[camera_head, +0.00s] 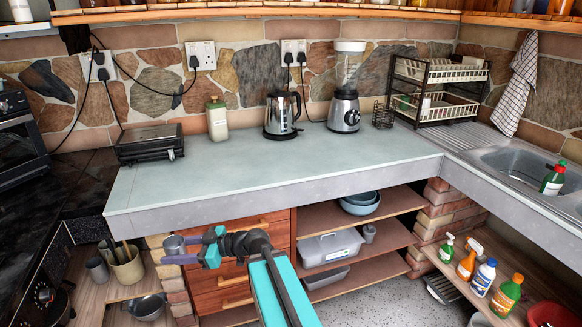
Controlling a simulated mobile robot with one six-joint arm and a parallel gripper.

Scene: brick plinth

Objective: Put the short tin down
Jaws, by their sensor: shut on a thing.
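My gripper (183,250) is at lower left of centre, reaching in front of the wooden drawers and below the front edge of the pale counter. Its purple fingers are shut on a small grey tin (174,244), the short tin, which looks upright. The tin is held in the air, apart from the counter. The fingers hide part of its lower side. The counter top (300,165) is above and behind the gripper in the picture.
The counter's front and middle are clear. A grill (150,146), cream bottle (217,120), kettle (282,115), blender (345,100) and dish rack (440,100) stand along the back. A utensil crock (127,266) and grey cup (97,269) stand on the low left shelf.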

